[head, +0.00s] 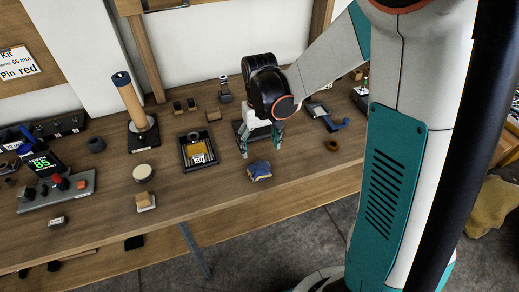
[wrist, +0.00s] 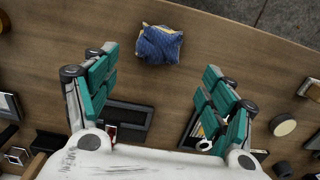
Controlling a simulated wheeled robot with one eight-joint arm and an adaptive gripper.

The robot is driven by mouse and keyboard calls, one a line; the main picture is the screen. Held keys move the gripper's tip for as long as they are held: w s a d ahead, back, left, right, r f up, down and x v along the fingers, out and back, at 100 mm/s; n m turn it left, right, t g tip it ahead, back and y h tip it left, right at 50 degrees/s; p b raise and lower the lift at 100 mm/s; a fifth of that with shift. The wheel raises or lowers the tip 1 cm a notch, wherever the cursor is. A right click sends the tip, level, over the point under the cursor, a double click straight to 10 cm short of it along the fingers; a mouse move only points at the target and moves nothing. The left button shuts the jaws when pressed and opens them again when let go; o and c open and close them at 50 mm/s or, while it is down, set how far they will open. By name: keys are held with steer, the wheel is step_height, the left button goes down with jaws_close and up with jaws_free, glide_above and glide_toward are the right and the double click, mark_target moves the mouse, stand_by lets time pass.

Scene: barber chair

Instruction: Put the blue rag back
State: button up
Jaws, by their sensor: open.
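The blue rag (head: 259,170) is crumpled on the wooden workbench near its front edge, with a yellowish patch showing at its side. It also shows in the wrist view (wrist: 158,45), top centre, beyond the fingertips. My gripper (head: 262,140) is just behind the rag in the head view, pointing down over the bench. In the wrist view its teal fingers (wrist: 160,75) are spread wide and empty, with the rag apart from both. A dark shallow tray (wrist: 128,117) lies below, between the fingers, partly hidden by my gripper.
A black kit tray (head: 188,163) with a yellow label lies left of my gripper. A wooden post on a dark base (head: 143,137), a round pale disc (head: 143,173) and a control box (head: 60,193) stand farther left. A brown ring (head: 332,145) lies to the right. Bench around the rag is clear.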

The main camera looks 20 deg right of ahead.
steer(key=s+r+t, duration=0.7)
steer(key=s+r, duration=0.8)
steer(key=r, duration=0.1)
steer(key=shift+s+t, duration=0.15)
steer(key=shift+t, duration=0.15)
steer(key=shift+a, duration=0.1)
stand_by(0.8)
